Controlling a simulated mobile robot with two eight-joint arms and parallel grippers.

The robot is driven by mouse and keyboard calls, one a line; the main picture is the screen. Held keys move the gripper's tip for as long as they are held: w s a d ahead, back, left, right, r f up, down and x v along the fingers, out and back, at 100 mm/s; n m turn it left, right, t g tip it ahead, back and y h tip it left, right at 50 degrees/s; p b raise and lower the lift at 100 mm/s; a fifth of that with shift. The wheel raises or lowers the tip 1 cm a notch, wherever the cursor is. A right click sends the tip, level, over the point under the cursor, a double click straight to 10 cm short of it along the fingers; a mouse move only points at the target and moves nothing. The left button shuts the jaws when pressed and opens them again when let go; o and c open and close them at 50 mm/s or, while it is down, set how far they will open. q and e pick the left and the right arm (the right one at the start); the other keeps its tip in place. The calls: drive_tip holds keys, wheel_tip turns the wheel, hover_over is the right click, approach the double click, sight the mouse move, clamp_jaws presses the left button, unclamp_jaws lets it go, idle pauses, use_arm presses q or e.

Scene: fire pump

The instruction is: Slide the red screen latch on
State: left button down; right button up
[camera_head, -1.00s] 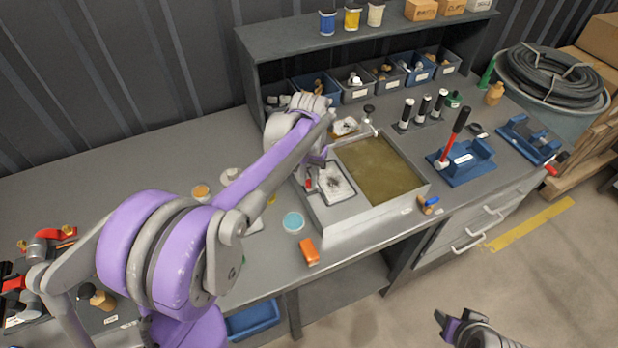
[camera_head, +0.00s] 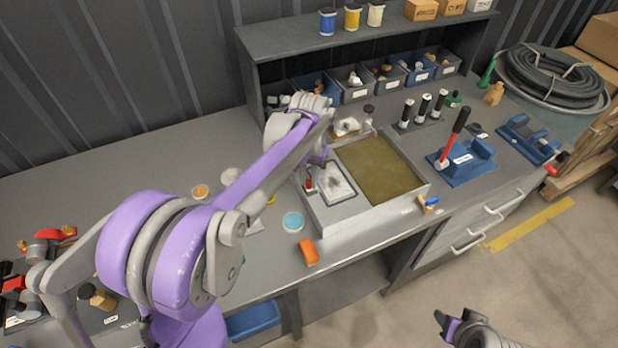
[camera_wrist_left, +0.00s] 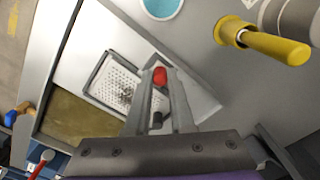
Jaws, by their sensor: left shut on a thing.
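The red screen latch (camera_wrist_left: 160,76) shows in the left wrist view between the fingertips of my left gripper (camera_wrist_left: 163,90). In the head view the red latch (camera_head: 309,184) is a small spot at the left side of the screen. The perforated screen (camera_wrist_left: 115,84) has a dark frame and a dark patch of debris; it also shows in the head view (camera_head: 336,184). My left gripper (camera_head: 313,172) is shut on the latch, its tips partly hidden by the arm in the head view. My right gripper (camera_head: 450,324) hangs over the floor at the lower right, away from the bench.
The metal tank (camera_head: 410,203) holds murky brown water beside the screen. An orange block (camera_head: 308,252) and a teal disc (camera_head: 293,222) lie in front. A yellow-handled tool (camera_wrist_left: 262,42) lies near the left gripper. A red lever on a blue base (camera_head: 467,172) stands at right.

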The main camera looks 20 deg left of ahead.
idle(0.3)
use_arm(q)
drive_tip(key=shift+w+d, duration=0.65)
drive_tip(key=shift+w, duration=0.1)
drive_tip(key=c, duration=0.8)
unclamp_jaws()
drive_tip(key=shift+d, duration=0.1)
drive_tip(key=shift+o, duration=0.2)
drive_tip(key=shift+r, duration=0.1)
wheel_tip(320, 180, up, 11)
